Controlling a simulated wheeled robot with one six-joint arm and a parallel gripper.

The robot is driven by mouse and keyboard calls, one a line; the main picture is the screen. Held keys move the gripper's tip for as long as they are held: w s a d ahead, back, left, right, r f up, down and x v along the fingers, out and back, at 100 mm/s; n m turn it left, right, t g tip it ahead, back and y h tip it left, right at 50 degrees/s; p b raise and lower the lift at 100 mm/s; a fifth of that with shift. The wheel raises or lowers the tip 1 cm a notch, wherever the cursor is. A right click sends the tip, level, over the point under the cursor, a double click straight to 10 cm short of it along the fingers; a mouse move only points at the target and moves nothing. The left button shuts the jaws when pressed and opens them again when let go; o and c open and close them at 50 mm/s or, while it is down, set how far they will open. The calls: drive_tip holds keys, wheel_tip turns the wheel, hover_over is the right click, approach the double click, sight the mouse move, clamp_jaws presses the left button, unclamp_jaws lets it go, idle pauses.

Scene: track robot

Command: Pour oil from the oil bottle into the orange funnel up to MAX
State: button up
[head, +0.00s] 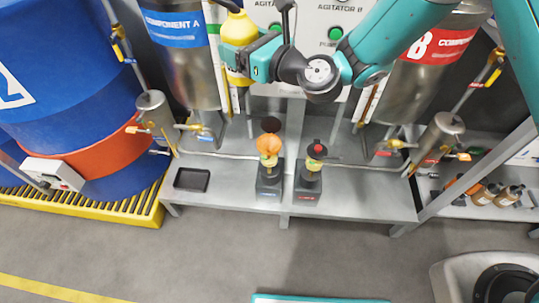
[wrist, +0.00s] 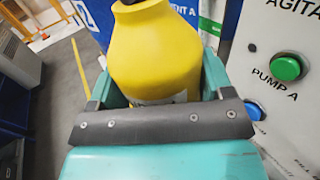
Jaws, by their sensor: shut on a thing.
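A yellow oil bottle (head: 238,29) is held in my gripper (head: 236,62), high above the grey bench. In the wrist view the yellow bottle (wrist: 155,52) fills the space between the jaws, and its dark top is cut off by the upper edge. In the head view the bottle looks about upright. The orange funnel (head: 268,144) sits on top of a small dark pump unit (head: 269,184) on the bench, below and right of the bottle. The bottle is well apart from the funnel. No MAX mark can be made out.
A second dark unit (head: 308,183) with a red-and-black top stands right of the funnel. A black tray (head: 191,180) lies at the bench's left. Steel tanks (head: 188,75) and (head: 415,90), valves and pipes stand around. A panel with green buttons (wrist: 286,67) is close on the right.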

drive_tip(key=w+d+f+b, duration=0.2)
drive_tip(key=d+f+b, duration=0.8)
drive_tip(key=f+b, duration=0.1)
drive_tip(key=w+d+f+m+t+h+b, duration=0.1)
drive_tip(key=w+d+f+b, duration=0.2)
drive_tip(key=d+f+b, duration=0.7)
wheel_tip(320, 180, down, 4)
drive_tip(key=shift+b, duration=0.9)
